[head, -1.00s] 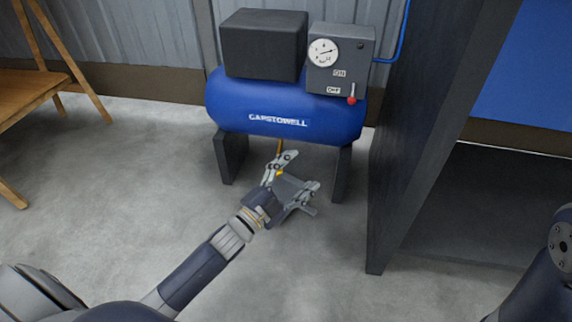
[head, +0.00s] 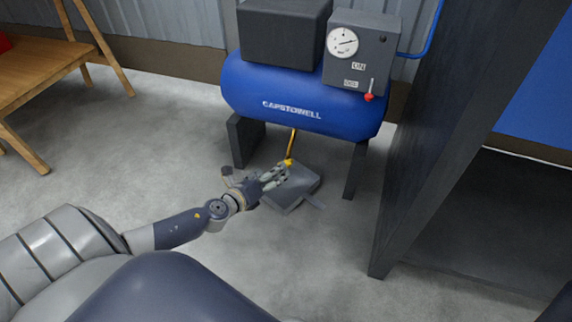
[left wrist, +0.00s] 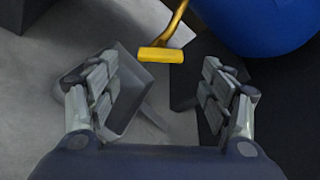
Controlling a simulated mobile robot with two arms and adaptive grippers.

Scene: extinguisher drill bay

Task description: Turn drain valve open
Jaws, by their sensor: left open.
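The drain valve's yellow handle (head: 288,162) sits at the lower end of a brass pipe (head: 292,143) under the blue compressor tank (head: 300,100). In the left wrist view the handle (left wrist: 161,55) is a short yellow bar lying crosswise, just beyond and between the fingers. My left gripper (head: 280,175) is close beside the handle in the head view. In the left wrist view this gripper (left wrist: 160,88) is open, with nothing between its fingers. My right gripper is not in view.
A grey drip tray (head: 296,204) lies on the floor below the valve. The tank's dark legs (head: 356,170) stand either side. A dark panel (head: 425,140) rises on the right. A wooden bench (head: 40,75) is at far left.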

